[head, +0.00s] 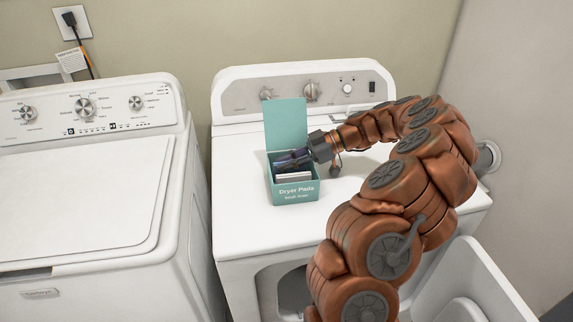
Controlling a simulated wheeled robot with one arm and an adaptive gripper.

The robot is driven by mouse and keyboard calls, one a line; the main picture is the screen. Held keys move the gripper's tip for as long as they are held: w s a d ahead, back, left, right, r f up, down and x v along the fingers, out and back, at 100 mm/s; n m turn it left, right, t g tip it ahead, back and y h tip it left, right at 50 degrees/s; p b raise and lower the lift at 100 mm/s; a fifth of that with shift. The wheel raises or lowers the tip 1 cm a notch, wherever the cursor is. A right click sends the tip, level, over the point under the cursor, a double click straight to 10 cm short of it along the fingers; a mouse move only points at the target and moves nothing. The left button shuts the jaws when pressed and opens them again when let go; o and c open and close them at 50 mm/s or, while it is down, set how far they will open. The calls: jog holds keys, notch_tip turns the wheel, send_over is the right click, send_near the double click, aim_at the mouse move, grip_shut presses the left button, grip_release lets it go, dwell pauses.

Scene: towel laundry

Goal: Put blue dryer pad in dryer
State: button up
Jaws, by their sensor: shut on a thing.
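A teal box labelled "Dryer Pads" (295,193) stands on top of the white dryer (240,170), its lid raised at the back. Light pads show in the front of the box, and a dark blue pad (284,158) shows behind them near the rim. My gripper (300,156) reaches in from the right at the box opening. It is shut on the blue pad; its fingertips are small and partly hidden here. The dryer's front opening (285,290) shows dark below the top, partly hidden by my arm.
A white washer (80,200) with its lid shut stands to the left of the dryer, with a narrow gap between them. The dryer door (485,270) hangs open at lower right. A wall closes off the right side. The dryer top left of the box is clear.

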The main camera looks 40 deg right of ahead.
jog(key=shift+f+b, duration=0.15)
jog(key=shift+b, duration=0.25)
jog(key=o, duration=0.7)
jog(key=p, duration=0.3)
jog(key=shift+r, duration=0.25)
jog(key=shift+d+f, duration=0.2)
jog(key=shift+d, duration=0.05)
jog(key=b+v, duration=0.2)
jog(key=v, duration=0.5)
jog(key=shift+s+d+r+b, duration=0.1)
jog(key=shift+s+d+b, duration=0.1)
jog(key=shift+d+b, duration=0.15)
jog(key=shift+s+d+r, duration=0.3)
jog(key=shift+d, duration=0.3)
jog(key=shift+p+v, duration=0.6)
jog(key=shift+v, duration=0.4)
